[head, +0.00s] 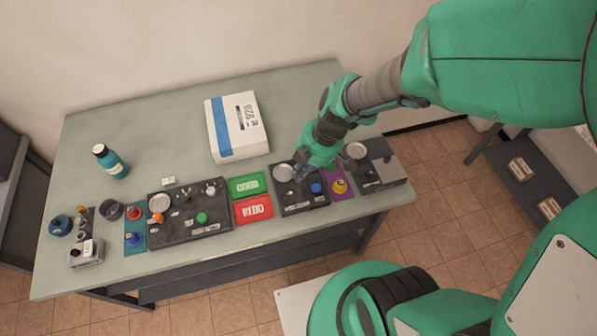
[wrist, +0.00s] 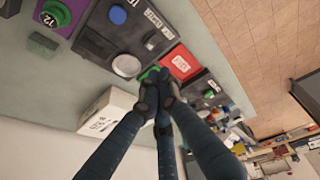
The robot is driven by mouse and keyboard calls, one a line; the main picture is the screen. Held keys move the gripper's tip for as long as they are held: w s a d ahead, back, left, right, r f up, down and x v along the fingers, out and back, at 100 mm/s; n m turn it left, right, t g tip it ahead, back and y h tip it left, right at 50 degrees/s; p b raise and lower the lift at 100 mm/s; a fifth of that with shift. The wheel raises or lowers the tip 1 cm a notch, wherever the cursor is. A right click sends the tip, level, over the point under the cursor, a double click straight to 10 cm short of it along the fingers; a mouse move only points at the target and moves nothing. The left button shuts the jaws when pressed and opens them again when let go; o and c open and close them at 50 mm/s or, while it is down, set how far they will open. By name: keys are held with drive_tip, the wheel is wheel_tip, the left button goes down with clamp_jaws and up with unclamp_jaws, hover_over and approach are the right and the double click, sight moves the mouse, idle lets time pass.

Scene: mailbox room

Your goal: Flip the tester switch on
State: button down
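A black panel (head: 305,204) with a round light disc (head: 284,173), a blue button (head: 316,188) and small white labels stands right of centre on the table. It also shows in the wrist view (wrist: 98,46), with its disc (wrist: 126,66) and small labels (wrist: 153,40). Which small part is the tester switch I cannot tell. My gripper (head: 301,174) is over this panel near the disc and hides part of it. In the wrist view my gripper (wrist: 158,94) has its fingertips together, with nothing seen between them. Contact with the panel cannot be told.
A green GOOD pad (head: 246,185) and a red pad (head: 253,209) lie left of the panel. A larger black panel (head: 188,229) is farther left. A white box (head: 237,128) stands behind. A purple mat (head: 336,178) with a yellow button and a grey device (head: 388,170) are right.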

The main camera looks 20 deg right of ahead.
drive_tip(key=b, duration=0.3)
approach(287, 194)
drive_tip(key=x, duration=0.5)
drive_tip(key=shift+s+a, duration=0.25)
drive_tip(key=shift+w+f, duration=0.25)
drive_tip(key=shift+f, duration=0.4)
drive_tip(key=shift+w+f+g+p, duration=0.3)
drive_tip(key=shift+f+g+p, duration=0.05)
drive_tip(key=shift+g+p, duration=0.2)
drive_tip(key=shift+s, duration=0.1)
